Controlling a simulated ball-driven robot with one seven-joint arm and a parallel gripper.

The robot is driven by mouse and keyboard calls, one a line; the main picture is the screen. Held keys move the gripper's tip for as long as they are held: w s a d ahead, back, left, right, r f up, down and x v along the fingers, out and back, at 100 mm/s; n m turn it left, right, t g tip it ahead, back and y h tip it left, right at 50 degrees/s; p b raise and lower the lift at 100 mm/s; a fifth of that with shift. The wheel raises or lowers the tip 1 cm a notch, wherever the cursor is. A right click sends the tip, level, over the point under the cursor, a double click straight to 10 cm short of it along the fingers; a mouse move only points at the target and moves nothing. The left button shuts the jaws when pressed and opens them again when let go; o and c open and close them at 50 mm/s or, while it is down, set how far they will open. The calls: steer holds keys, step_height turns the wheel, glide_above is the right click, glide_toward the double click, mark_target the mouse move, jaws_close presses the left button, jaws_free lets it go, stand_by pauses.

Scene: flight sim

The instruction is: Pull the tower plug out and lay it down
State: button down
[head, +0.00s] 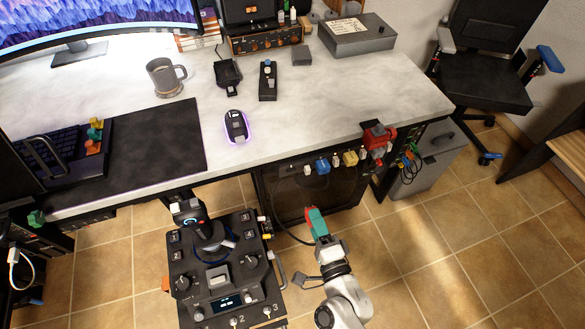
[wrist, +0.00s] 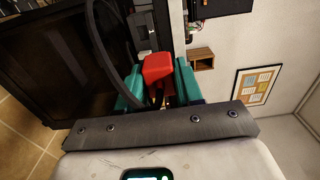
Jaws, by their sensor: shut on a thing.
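My gripper (head: 314,216) has teal fingers and is in front of the black cabinet-like unit under the desk. In the wrist view my gripper (wrist: 160,85) is shut on a red plug (wrist: 158,67), which sits between the two fingers. The same red plug (head: 310,212) shows as a small red patch in the head view. A dark cable (wrist: 97,40) arches beside the plug. In the head view my gripper appears below the row of plugs at the desk edge, with a visible gap. The plug's prongs are hidden.
White, blue (head: 322,166) and yellow (head: 350,158) plugs line the desk's front edge, with a red clamp-like object (head: 377,138) at its right. A grey bin (head: 428,165) and an office chair (head: 490,60) stand right. Tiled floor (head: 450,250) is open at the lower right.

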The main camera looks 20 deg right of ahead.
step_height(320, 180, up, 16)
steer(key=p, duration=1.3)
steer(key=shift+f+p, duration=0.15)
steer(key=shift+p, duration=0.2)
